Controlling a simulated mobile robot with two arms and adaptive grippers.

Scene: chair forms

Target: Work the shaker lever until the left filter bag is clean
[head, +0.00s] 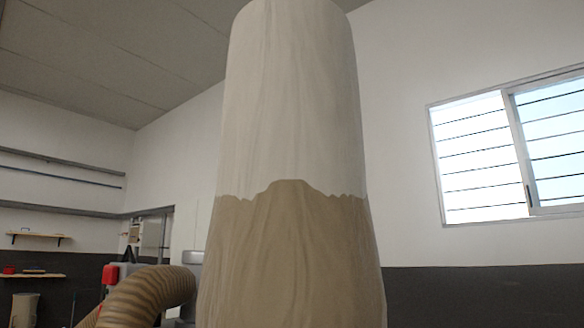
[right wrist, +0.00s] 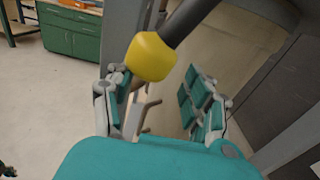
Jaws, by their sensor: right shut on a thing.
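One large filter bag (head: 290,120) stands upright and fills the middle of the head view. Its upper part is pale and clean-looking. Its lower part is coated brown, with a jagged edge between the two. In the right wrist view, the shaker lever (right wrist: 150,57) has a yellow grip on a dark bar that comes in from the top. My right gripper (right wrist: 160,82) has teal-padded fingers on both sides of the grip and is shut on it. The exact contact is hard to see. My left gripper is not in view.
A ribbed brown hose (head: 148,298) lies at the lower left of the head view. Wall shelves (head: 35,235) are behind it, and a window (head: 510,150) is at the right. A green cabinet (right wrist: 72,32) stands at the upper left of the wrist view, with open floor before it.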

